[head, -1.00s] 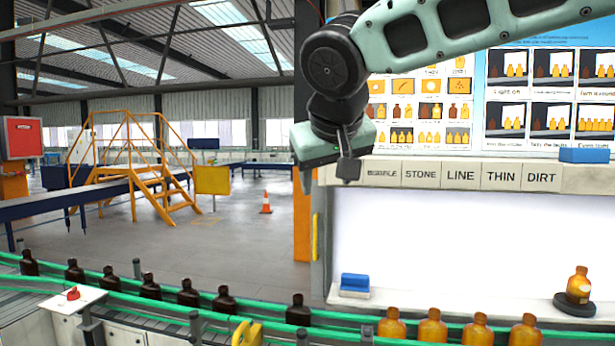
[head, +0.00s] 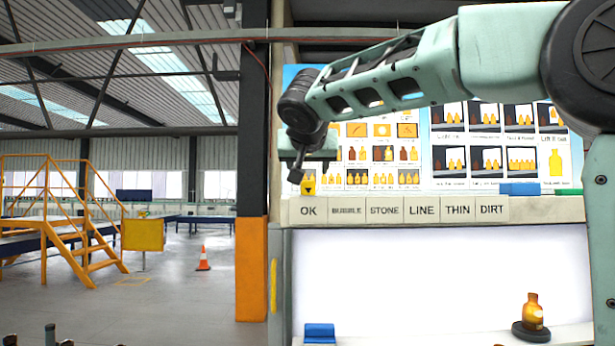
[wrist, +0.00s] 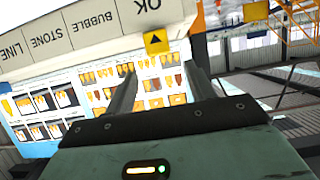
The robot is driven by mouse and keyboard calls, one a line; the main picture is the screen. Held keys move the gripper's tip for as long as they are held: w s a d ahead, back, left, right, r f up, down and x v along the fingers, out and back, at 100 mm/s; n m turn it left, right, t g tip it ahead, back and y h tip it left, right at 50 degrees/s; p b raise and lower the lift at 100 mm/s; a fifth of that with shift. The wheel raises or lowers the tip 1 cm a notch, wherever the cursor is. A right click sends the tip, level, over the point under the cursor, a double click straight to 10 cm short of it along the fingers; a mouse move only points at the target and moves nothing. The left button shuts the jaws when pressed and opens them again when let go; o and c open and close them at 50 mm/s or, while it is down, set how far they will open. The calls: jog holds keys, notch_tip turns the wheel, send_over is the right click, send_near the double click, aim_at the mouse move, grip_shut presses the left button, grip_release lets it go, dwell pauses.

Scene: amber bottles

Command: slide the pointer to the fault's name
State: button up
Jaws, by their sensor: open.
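The pointer (head: 309,186) is a small yellow block with a black triangle, above the OK label (head: 308,210) at the left end of the label strip (head: 396,210). The strip also reads BUBBLE, STONE, LINE, THIN and DIRT. My gripper (head: 296,172) is just beside the pointer in the head view. In the wrist view my open gripper (wrist: 160,60) has its two fingers apart, with the pointer (wrist: 156,42) lying between and slightly beyond their tips. I cannot tell whether they touch it. An amber bottle (head: 533,312) with a pale patch stands on a dark round stand (head: 530,334).
Picture charts (head: 385,152) hang behind the strip. A blue block (head: 519,189) lies on the ledge at the right, and another blue block (head: 319,333) is below left. A white lit panel (head: 430,270) fills the space under the strip. An orange post (head: 251,268) stands at the left.

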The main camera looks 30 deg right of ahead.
aim_at(308, 188)
jog(key=p+x, duration=0.2)
jog(key=x, duration=0.6)
jog(key=shift+w+d+f, duration=0.1)
jog(key=shift+w+f, duration=0.05)
grip_shut()
jog(key=shift+d, duration=0.1)
